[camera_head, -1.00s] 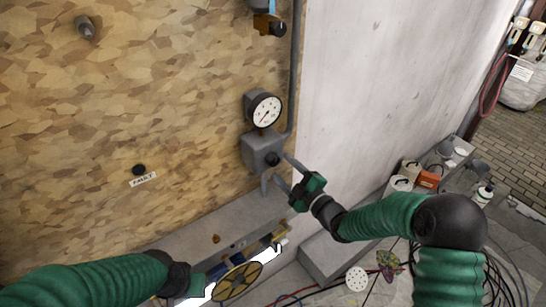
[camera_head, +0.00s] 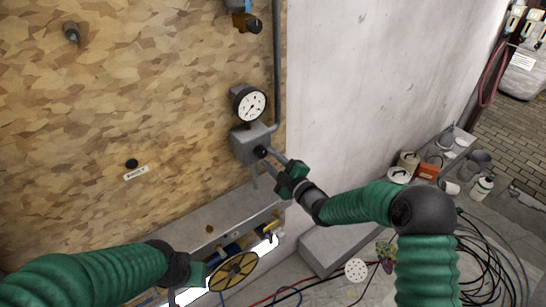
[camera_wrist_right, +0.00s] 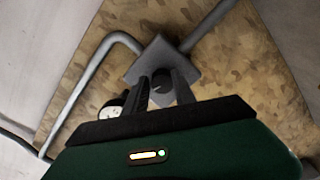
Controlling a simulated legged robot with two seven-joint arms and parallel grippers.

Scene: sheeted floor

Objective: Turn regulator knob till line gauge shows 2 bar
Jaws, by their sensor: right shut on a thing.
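The line gauge (camera_head: 249,104) is a round white dial in a dark case on the board, above the grey regulator block (camera_head: 243,145). Its needle is too small to read exactly. The black regulator knob (camera_head: 260,152) sits on the block's front. My right gripper (camera_head: 264,157) reaches in from the right, its fingers shut on the knob. In the right wrist view the fingers flank the knob (camera_wrist_right: 161,84), with the block (camera_wrist_right: 158,58) behind and the gauge (camera_wrist_right: 112,108) at lower left. My left gripper (camera_head: 189,292) is low at the left; its fingers are not clear.
A grey pipe (camera_head: 277,70) runs up beside the gauge. A grey ledge (camera_head: 200,225) lies below, with a yellow wheel (camera_head: 233,272) and a bright lamp under it. Cans and bottles stand on a shelf at right. Cables (camera_head: 480,255) lie on the floor.

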